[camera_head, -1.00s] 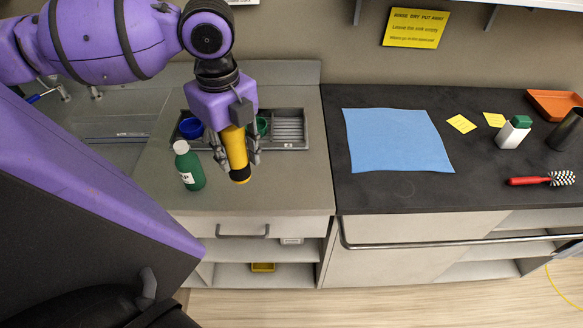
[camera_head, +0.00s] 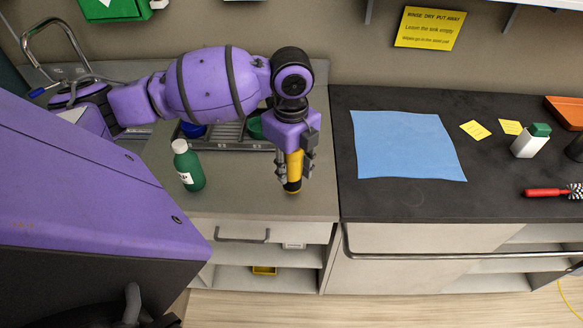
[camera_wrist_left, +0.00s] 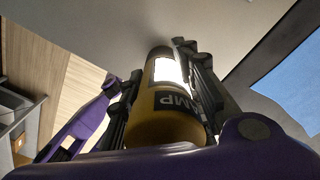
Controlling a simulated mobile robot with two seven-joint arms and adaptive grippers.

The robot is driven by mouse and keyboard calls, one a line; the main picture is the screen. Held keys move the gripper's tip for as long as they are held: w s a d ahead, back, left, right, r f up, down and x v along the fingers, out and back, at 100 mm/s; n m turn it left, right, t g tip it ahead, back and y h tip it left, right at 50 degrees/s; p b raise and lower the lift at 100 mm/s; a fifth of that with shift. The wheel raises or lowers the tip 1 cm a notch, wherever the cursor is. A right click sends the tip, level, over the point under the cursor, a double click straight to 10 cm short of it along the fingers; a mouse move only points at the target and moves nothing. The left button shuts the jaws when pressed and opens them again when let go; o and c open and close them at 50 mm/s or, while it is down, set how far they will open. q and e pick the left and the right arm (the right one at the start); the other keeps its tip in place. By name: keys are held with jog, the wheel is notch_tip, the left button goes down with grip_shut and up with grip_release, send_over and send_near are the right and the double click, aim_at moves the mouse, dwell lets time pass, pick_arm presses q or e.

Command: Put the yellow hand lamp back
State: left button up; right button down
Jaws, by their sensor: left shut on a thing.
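The yellow hand lamp (camera_head: 293,170) is a yellow cylinder with a dark end. My left gripper (camera_head: 294,172) is shut around it and holds it upright over the grey counter, near the seam with the dark worktop. My right gripper does not show.
A green bottle (camera_head: 187,165) stands left of the lamp. Behind my arm is a drying rack (camera_head: 262,145) with blue and green cups. A blue cloth (camera_head: 405,145) lies on the dark worktop (camera_head: 400,200).

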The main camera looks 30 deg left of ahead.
pick_arm(q)
jog(key=shift+f, duration=0.35)
jog(key=shift+f, duration=0.15)
jog(key=o, duration=1.2)
jog(key=shift+f, duration=0.1)
jog(key=shift+o, duration=0.2)
notch_tip(320, 180, up, 12)
jog(key=shift+r, duration=0.25)
